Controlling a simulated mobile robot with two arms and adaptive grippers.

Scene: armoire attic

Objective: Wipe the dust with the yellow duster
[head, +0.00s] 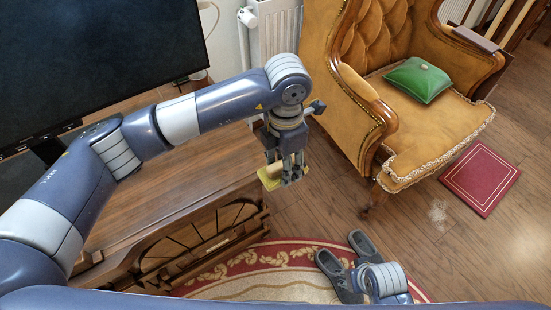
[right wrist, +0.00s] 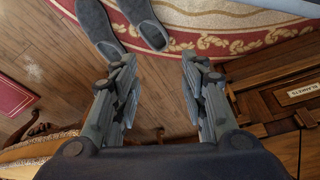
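A pale dusty patch (head: 438,210) lies on the floor in front of the armchair. It shows faintly at the left of the right wrist view (right wrist: 34,73).
The wooden cabinet (head: 190,170) carries a dark screen (head: 90,55). An orange armchair (head: 435,135) with a green cushion (head: 418,80) stands right. A red book (head: 480,178) lies beside the dust. Grey slippers (head: 338,275) lie on the red rug (head: 240,262).

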